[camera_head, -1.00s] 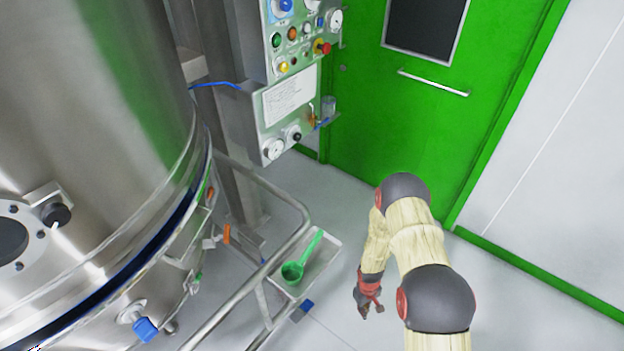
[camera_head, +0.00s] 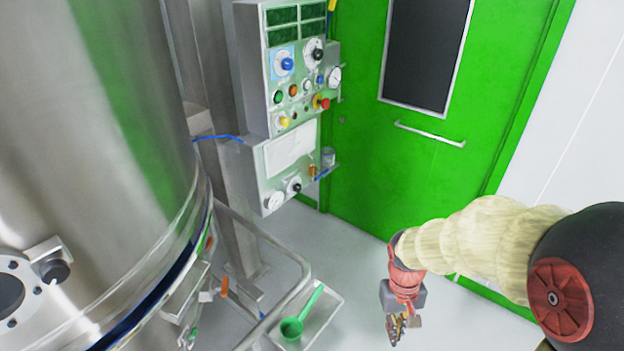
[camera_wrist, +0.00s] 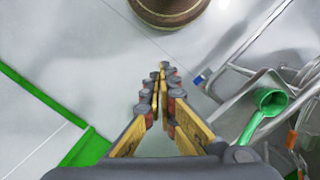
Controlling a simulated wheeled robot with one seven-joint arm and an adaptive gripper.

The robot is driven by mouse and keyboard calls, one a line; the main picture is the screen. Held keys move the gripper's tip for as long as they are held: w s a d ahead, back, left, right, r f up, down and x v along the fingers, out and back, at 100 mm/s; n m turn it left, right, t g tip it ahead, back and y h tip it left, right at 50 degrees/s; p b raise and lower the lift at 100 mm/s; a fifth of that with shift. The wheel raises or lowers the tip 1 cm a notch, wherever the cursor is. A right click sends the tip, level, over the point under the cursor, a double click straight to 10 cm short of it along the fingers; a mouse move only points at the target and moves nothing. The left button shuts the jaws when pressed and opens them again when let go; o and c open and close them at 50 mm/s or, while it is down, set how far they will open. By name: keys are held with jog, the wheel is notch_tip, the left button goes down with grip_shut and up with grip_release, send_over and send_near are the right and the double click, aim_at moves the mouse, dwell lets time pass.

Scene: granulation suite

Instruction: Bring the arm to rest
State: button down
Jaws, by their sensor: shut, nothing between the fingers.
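My gripper (camera_head: 396,328) hangs at the end of my arm in the lower right of the head view, pointing down over the floor. In the wrist view my gripper (camera_wrist: 161,72) shows its yellow fingers shut at the tips with nothing between them. It is apart from everything around it. A green scoop (camera_head: 293,327) lies on a small metal tray (camera_head: 326,308) to the left of my gripper. In the wrist view the scoop (camera_wrist: 268,103) is at the right.
A large steel vessel (camera_head: 110,130) fills the left. A control panel (camera_head: 292,85) with knobs and gauges stands behind the tray. A metal rail (camera_head: 262,240) runs beside the vessel. A green door (camera_head: 400,170) closes the back. The grey floor (camera_head: 345,255) around my gripper is clear.

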jog(key=s+r+t, duration=0.3)
jog(key=s+r, duration=0.1)
jog(key=r, duration=0.7)
jog(key=s+a+r+t, duration=0.1)
jog(key=s+r+t, duration=0.3)
jog(key=r, duration=0.8)
jog(key=shift+s+m+p, duration=0.3)
jog(key=shift+s+p, duration=0.15)
jog(key=shift+s, duration=0.15)
jog(key=c, duration=2.5)
grip_release()
jog(key=shift+r, duration=0.1)
